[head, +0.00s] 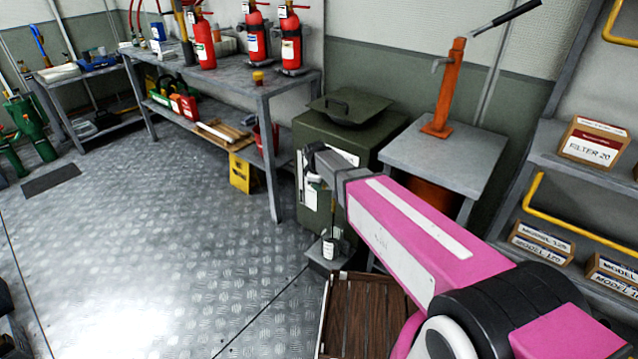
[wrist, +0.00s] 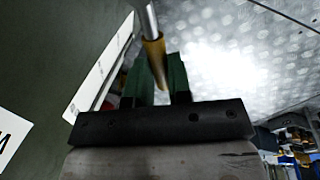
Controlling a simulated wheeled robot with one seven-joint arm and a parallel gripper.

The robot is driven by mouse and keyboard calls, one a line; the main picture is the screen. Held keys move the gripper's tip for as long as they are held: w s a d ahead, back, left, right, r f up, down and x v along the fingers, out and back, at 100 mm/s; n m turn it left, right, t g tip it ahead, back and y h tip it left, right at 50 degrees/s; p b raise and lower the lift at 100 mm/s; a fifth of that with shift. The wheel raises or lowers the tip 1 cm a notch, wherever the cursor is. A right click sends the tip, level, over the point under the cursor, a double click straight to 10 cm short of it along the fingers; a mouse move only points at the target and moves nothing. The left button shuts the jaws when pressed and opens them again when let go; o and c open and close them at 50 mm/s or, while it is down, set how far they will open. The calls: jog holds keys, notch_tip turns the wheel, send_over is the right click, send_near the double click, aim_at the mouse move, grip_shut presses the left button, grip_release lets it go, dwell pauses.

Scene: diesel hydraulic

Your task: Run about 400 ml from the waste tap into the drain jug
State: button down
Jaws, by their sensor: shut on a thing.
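In the wrist view my gripper (wrist: 162,78) is shut on a yellow-brown tap lever (wrist: 153,50), which joins a grey metal rod. I cannot tell how far the tap is turned, and no stream shows. A small dark jug with a white label (head: 329,248) stands below on a low grey block. Its inside and fill level cannot be read.
A slatted wooden crate (head: 365,315) is on the floor in front of the tank. A grey table (head: 445,150) with an orange hand pump (head: 450,85) stands to the right. A workbench with red extinguishers (head: 203,45) is at left.

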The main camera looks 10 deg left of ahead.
dwell(0.3)
jog(key=c, duration=1.1)
grip_release()
jog(key=shift+o, duration=0.2)
jog(key=shift+s+r, duration=0.1)
notch_tip(320, 180, up, 10)
jog(key=s, duration=0.2)
jog(key=shift+r, duration=0.2)
jog(key=shift+a, duration=0.1)
jog(key=shift+s, duration=0.1)
